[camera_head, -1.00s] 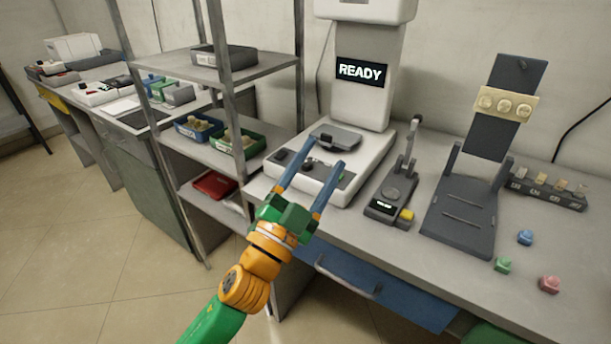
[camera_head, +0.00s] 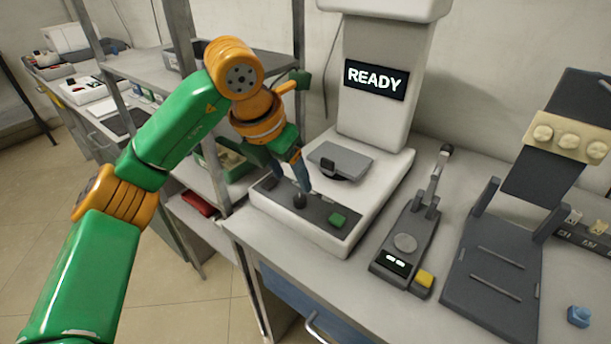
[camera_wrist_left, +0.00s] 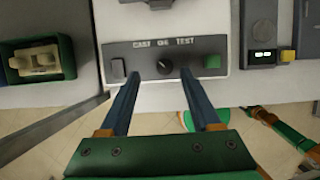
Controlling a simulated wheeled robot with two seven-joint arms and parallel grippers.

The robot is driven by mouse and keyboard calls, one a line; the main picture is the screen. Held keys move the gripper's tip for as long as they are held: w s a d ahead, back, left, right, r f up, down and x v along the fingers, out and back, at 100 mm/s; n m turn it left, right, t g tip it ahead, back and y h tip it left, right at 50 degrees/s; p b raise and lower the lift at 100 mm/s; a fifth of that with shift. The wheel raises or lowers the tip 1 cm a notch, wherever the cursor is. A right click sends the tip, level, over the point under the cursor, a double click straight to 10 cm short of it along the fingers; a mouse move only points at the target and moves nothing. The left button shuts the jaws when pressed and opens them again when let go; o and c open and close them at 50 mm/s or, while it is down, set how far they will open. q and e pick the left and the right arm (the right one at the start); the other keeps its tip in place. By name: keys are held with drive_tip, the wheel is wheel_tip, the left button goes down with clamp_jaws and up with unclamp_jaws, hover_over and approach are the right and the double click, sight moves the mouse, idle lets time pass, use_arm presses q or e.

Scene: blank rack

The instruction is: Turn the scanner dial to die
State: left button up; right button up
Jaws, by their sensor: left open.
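The scanner is a white machine (camera_head: 375,120) with a READY screen (camera_head: 376,79). Its dark front panel (camera_head: 268,187) carries a black dial (camera_head: 300,200), a black switch and a green button. In the left wrist view the dial (camera_wrist_left: 165,66) sits at the panel's middle, under small white lettering whose middle word is hard to read. Its light pointer mark seems to lean up and left. My left gripper (camera_head: 285,180) is open above the panel. In the wrist view its blue fingertips (camera_wrist_left: 161,78) are on either side of the dial, slightly short of it, with gaps.
A grey plate (camera_head: 340,160) lies on the scanner behind the panel. A lever device (camera_head: 405,245) with a yellow button and a dark stand (camera_head: 500,265) are to the right. A metal shelf (camera_head: 150,72) with bins is left. A blue piece (camera_head: 579,316) lies at front right.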

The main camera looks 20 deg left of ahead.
sight(299, 199)
use_arm(q)
drive_tip(key=f, duration=0.2)
drive_tip(key=shift+s+d+f, duration=0.3)
drive_tip(key=shift+d+f, duration=0.05)
drive_tip(key=shift+f, duration=0.05)
drive_tip(key=shift+x, duration=1.1)
drive_tip(key=shift+w+f, duration=0.2)
drive_tip(key=shift+w, duration=0.1)
drive_tip(key=shift+s+r, duration=0.1)
drive_tip(key=shift+s, duration=0.05)
drive_tip(key=c, duration=0.4)
clamp_jaws()
use_arm(e)
drive_tip(key=shift+s+a+r, duration=0.1)
drive_tip(key=shift+s+a, duration=0.05)
drive_tip(key=shift+s, duration=0.6)
